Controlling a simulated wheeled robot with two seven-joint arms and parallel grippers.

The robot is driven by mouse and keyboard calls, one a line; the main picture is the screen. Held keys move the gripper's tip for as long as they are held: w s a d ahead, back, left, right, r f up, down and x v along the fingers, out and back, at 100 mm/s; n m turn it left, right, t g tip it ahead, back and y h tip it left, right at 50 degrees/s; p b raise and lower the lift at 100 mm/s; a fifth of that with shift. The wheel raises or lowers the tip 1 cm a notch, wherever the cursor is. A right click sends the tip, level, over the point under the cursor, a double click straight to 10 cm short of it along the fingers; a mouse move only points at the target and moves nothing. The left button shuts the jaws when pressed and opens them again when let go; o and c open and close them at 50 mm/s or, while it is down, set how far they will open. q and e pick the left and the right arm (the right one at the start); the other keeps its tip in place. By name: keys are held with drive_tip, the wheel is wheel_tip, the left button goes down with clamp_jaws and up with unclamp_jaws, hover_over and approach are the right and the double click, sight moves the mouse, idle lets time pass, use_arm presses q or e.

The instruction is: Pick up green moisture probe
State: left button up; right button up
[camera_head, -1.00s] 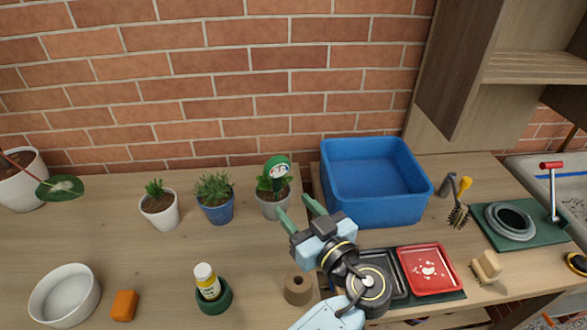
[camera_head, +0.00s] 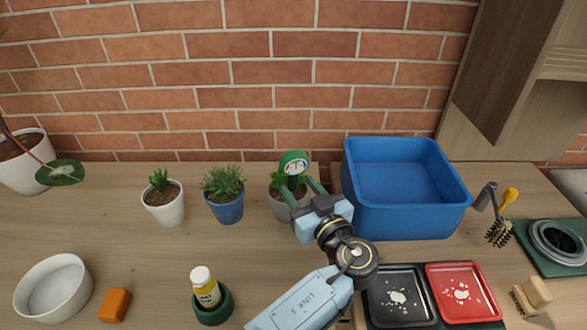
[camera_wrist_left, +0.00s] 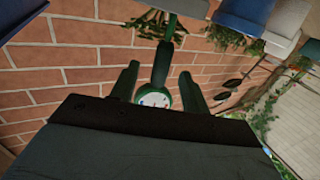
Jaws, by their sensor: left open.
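The green moisture probe (camera_head: 293,162) stands upright in the plant of the grey pot (camera_head: 281,211), its round white dial facing me. My left gripper (camera_head: 296,184) is open, with its green fingers on either side of the probe just below the dial. In the left wrist view, the probe's dial (camera_wrist_left: 154,100) and green stem lie between the two open fingers (camera_wrist_left: 159,72), with gaps visible on both sides. The gripper body hides part of the grey pot and the lower probe. My right gripper is not in view.
A blue bin (camera_head: 405,215) stands close to the right of my gripper. A blue pot (camera_head: 228,212) and a white pot (camera_head: 166,212) stand to the left. A yellow-labelled bottle (camera_head: 205,289) is in a green holder in front. Black (camera_head: 375,318) and red (camera_head: 437,285) trays lie front right.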

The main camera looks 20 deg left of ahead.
sight(295, 184)
use_arm(q)
drive_tip(key=x, duration=0.5)
drive_tip(key=shift+a+f+p, duration=0.1)
drive_tip(key=shift+a+p, duration=0.1)
drive_tip(key=shift+p, duration=0.2)
drive_tip(key=shift+w+a+f, duration=0.1)
drive_tip(key=shift+w+a, duration=0.05)
drive_tip(key=shift+w, duration=0.05)
clamp_jaws()
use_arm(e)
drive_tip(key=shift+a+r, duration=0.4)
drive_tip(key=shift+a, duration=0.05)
